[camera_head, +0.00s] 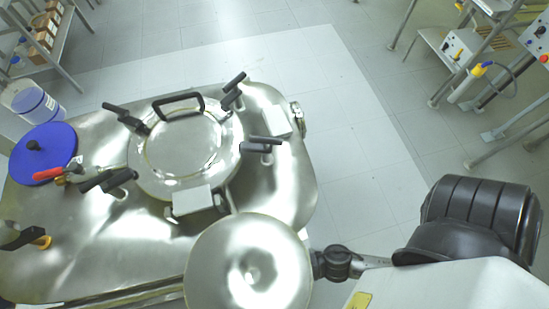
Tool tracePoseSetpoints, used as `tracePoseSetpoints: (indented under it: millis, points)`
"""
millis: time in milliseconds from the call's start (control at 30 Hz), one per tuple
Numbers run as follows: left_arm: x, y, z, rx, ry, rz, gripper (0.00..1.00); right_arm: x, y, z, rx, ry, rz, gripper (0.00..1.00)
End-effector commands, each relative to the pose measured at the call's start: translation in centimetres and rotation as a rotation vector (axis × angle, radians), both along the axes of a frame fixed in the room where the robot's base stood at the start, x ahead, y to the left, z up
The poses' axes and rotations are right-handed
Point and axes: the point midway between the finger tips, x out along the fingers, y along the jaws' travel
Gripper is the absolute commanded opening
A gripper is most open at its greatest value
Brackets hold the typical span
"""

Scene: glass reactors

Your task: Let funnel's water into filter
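A steel filter-like vessel (187,150) stands on the left with its round lid shut. Several black clamp handles ring the lid, and a black bar handle (178,100) arches over its far side. A valve with a red handle (52,173) lies at the left, beside a round blue lid (42,150). A clear container (33,101) with blue at its base stands behind the blue lid. I cannot tell which thing is the funnel, and no water is clearly seen. Neither of my grippers is in view.
A round steel dish or dome (245,265) is at the bottom centre, beside a black clamp joint (333,262). A black ribbed body (480,215) stands at right. A shelf (45,45) is at the far left, and frames with equipment are at upper right. The middle floor is clear.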

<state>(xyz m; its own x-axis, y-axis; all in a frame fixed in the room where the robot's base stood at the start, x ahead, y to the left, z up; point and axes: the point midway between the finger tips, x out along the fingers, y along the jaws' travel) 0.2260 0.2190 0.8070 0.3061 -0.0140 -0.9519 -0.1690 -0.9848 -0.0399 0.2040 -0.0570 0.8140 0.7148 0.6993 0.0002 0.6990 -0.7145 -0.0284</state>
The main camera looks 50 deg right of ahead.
Motion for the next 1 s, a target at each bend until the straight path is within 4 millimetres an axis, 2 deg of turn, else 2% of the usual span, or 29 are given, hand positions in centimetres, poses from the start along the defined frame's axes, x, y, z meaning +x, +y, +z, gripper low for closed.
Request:
tracePoseSetpoints:
  millis: [233,767,1000]
  points:
    - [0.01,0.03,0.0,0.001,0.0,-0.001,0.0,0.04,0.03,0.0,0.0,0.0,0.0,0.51]
    - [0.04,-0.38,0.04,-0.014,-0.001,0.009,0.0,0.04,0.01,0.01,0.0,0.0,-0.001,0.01]
    - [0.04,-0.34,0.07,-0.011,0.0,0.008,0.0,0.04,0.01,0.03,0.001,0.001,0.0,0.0]
